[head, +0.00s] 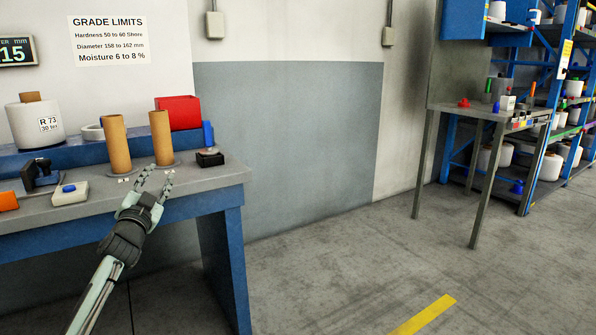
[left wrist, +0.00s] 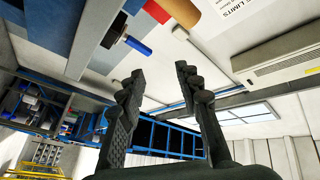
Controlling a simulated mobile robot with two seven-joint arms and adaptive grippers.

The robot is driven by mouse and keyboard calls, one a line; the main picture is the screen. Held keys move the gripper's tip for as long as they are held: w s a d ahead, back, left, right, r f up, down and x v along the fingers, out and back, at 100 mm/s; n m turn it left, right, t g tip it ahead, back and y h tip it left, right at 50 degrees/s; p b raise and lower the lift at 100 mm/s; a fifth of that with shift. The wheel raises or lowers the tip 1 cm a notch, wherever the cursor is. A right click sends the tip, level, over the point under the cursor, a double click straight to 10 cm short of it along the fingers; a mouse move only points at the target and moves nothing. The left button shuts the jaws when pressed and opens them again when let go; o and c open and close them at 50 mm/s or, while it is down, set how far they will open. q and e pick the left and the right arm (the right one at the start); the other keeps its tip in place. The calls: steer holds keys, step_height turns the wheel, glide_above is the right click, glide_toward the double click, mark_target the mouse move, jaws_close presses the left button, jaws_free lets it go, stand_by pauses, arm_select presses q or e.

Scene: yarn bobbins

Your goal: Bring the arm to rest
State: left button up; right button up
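My left gripper (head: 154,181) is in front of the workbench (head: 214,176), near its right end, in the head view. Its two fingers are spread with nothing between them. In the left wrist view the open fingers (left wrist: 158,95) also show an empty gap, with walls, ceiling and a blue frame beyond. Two brown cardboard tubes (head: 117,147) stand upright on the bench just past the fingers. I cannot tell the exact distance from fingers to bench. My right gripper is in neither view.
A white yarn bobbin (head: 34,124), a red bin (head: 178,113) and a black device with a blue part (head: 209,158) are on the bench. A small side table (head: 449,109) and blue shelving (head: 551,126) stand at right. The floor (head: 340,265) between is clear.

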arm_select(q)
steer(key=s+a+f+n+g+y, duration=0.1)
steer(key=a+f+n+g+y, duration=0.2)
steer(key=f, duration=0.4)
steer(key=s+a+f+n+g, duration=0.1)
steer(key=a+f+n+g, duration=0.2)
steer(key=f+g, duration=0.35)
steer(key=s+d+f+g, duration=0.1)
steer(key=s+d+f, duration=0.1)
steer(key=s+f, duration=0.35)
steer(key=s+d+f+g+h, duration=0.1)
steer(key=s+f, duration=0.2)
steer(key=f, duration=0.6)
steer(key=s+d+f+g, duration=0.1)
steer(key=s+d+f, duration=0.1)
steer(key=s+f, duration=0.45)
steer(key=s+d+f+g, duration=0.2)
steer(key=s+f, duration=0.6)
steer(key=s, duration=0.3)
steer(key=s+d+f+g+h, duration=0.1)
steer(key=s+d+f, duration=0.2)
steer(key=s+f, duration=0.5)
steer(key=s+d+f+m+g+h, duration=0.1)
steer(key=s+d+f+g, duration=0.1)
steer(key=s+f, duration=0.6)
steer(key=s+d, duration=0.1)
steer(key=s, duration=0.6)
steer(key=shift+s+d+g, duration=0.15)
steer(key=shift+s+g, duration=0.2)
steer(key=shift+s, duration=0.05)
